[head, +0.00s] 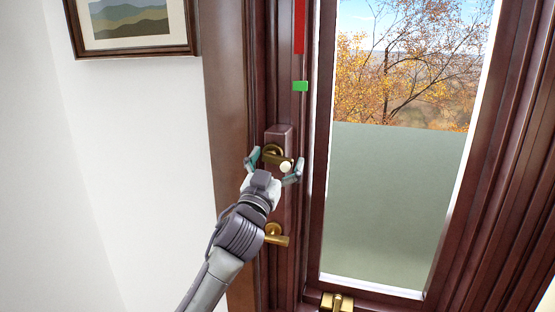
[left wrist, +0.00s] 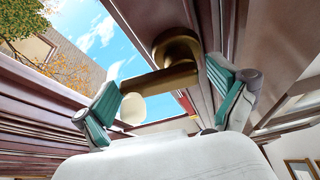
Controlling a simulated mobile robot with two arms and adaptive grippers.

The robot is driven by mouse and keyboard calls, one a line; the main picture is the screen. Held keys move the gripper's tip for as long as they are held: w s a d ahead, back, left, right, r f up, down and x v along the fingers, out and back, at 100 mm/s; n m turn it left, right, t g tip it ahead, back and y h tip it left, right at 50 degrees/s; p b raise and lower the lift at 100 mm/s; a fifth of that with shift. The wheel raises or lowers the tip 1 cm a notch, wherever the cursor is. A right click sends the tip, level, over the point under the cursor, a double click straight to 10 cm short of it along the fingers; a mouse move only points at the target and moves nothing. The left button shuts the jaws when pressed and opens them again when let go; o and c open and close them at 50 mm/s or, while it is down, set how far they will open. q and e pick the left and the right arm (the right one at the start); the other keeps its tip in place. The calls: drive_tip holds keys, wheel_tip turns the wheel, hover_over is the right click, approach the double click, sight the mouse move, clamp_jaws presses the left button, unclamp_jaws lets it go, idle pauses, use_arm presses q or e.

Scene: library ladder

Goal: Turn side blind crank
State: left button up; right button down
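The side blind crank is a brass crank (head: 273,153) with a cream knob (head: 285,166), mounted on a dark wood block beside the window. In the left wrist view the brass crank arm (left wrist: 160,82) reaches left from its round hub to the cream knob (left wrist: 132,108). My left gripper (head: 274,167) is open, with its teal-padded fingers on either side of the crank. In the left wrist view the left gripper (left wrist: 166,104) has one finger near the knob and the other near the hub. I cannot tell whether either finger touches. My right gripper is not in view.
A brass lever handle (head: 276,236) sits just below the crank, close to my left arm. A grey-green panel (head: 395,205) covers the lower window. A red strip (head: 299,25) and a green marker (head: 300,86) are on the frame above. A brass fitting (head: 337,302) is on the sill.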

use_arm(q)
drive_tip(key=c, duration=0.9)
drive_tip(key=m+g+h+p, duration=0.1)
drive_tip(key=m+p, duration=0.1)
drive_tip(key=m, duration=0.1)
drive_tip(key=shift+f+h+p, duration=0.1)
drive_tip(key=shift+h+p, duration=0.25)
drive_tip(key=shift+h, duration=0.05)
drive_tip(key=m+g+p, duration=0.2)
drive_tip(key=m+p, duration=0.3)
drive_tip(key=a+f+m+g+h+p, duration=0.1)
drive_tip(key=m+p, duration=0.3)
drive_tip(key=m, duration=0.1)
drive_tip(key=m+g+h+p, duration=0.1)
drive_tip(key=m+g+p, duration=0.1)
drive_tip(key=m+p, duration=0.3)
drive_tip(key=shift+w+a+f+g+p, duration=0.25)
drive_tip(key=shift+a+f+g+p, duration=0.05)
drive_tip(key=shift+a+f+m+g+p, duration=0.15)
drive_tip(key=shift+f+m+g+p, duration=0.2)
drive_tip(key=shift+m+p, duration=0.75)
